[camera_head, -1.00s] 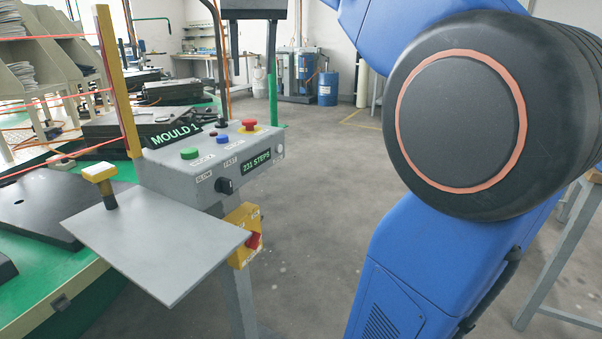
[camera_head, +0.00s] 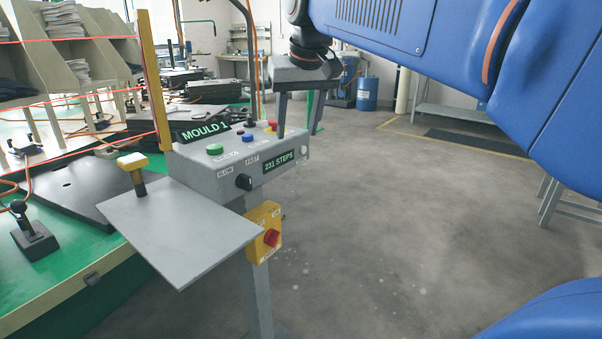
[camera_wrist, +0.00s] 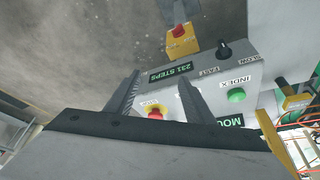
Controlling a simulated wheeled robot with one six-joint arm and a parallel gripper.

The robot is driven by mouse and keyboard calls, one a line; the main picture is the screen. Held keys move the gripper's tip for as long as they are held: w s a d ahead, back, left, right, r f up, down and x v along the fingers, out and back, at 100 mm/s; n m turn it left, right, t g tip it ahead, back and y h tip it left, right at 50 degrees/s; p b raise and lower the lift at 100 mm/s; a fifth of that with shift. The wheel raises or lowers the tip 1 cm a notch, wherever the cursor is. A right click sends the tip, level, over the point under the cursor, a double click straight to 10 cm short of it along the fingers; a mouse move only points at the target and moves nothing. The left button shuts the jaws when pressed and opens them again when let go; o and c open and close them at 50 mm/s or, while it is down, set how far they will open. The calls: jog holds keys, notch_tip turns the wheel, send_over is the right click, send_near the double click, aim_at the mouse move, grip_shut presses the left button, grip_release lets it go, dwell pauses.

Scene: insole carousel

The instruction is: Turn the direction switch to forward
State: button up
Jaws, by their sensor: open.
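The grey control box (camera_head: 215,182) stands on a post, its top carrying a green button (camera_head: 214,149), a blue button (camera_head: 247,138), a red mushroom button (camera_head: 271,125) and a small black knob (camera_head: 250,123). A black selector knob (camera_head: 244,182) is on its front face, between SLOW and FAST labels; it also shows in the wrist view (camera_wrist: 223,48). I cannot read which control is the direction switch. My gripper (camera_head: 297,136) is open and empty, fingers pointing down at the box's right end. In the wrist view, the fingers (camera_wrist: 159,78) straddle the red button's area.
The green carousel table (camera_head: 90,265) is left.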

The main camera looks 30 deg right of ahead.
jog(key=s+a+f+n, duration=0.1)
jog(key=s+a+f, duration=0.1)
jog(key=s+f, duration=0.3)
notch_tip(320, 180, down, 4)
jog(key=shift+a, duration=0.35)
